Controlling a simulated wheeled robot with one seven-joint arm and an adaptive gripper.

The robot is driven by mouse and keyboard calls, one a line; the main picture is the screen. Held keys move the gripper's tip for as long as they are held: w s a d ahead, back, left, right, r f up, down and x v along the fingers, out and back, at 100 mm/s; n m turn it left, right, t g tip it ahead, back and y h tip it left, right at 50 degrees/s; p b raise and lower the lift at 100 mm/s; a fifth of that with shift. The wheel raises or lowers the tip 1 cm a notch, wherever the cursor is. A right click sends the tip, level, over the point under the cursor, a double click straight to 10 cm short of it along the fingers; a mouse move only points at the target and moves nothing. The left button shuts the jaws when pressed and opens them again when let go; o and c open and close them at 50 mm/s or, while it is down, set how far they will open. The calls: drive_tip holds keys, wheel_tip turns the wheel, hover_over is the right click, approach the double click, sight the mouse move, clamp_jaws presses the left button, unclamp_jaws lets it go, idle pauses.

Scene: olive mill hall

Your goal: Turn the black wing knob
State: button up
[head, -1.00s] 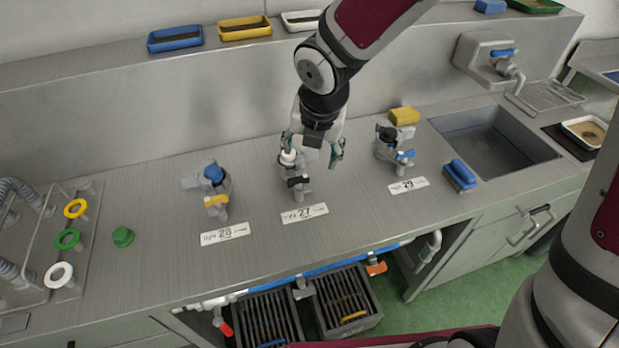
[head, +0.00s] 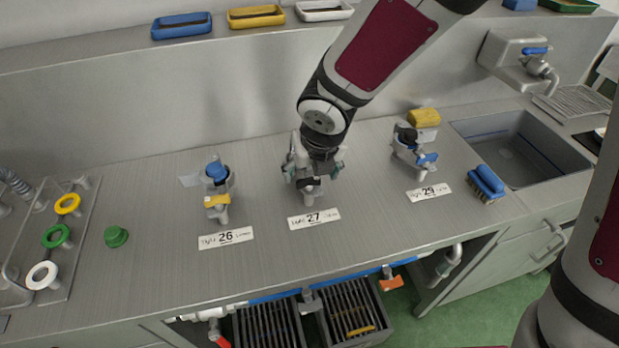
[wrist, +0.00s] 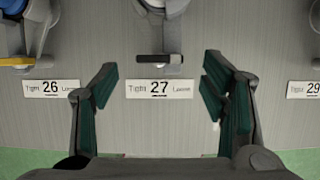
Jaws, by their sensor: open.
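The black wing knob (head: 305,183) is on the front of the middle grey valve, behind the number plate 27 (head: 314,218). In the wrist view the black wing knob (wrist: 158,60) is a bar lying crosswise above the plate. My gripper (head: 315,172) is open above and around the middle valve and hides its top in the head view. In the wrist view my gripper (wrist: 160,78) has one green-padded finger on each side of the plate, with the knob just beyond the gap. I see no contact with the knob.
A valve with a blue cap and yellow wing (head: 217,200) stands left behind plate 26. A valve with a black cap and blue wing (head: 427,159) stands right behind plate 29. A blue brush (head: 487,178) lies near the sink.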

sight(309, 179)
drive_tip(key=shift+b+x, duration=0.85)
drive_tip(key=shift+x, duration=1.1)
drive_tip(key=c, duration=1.1)
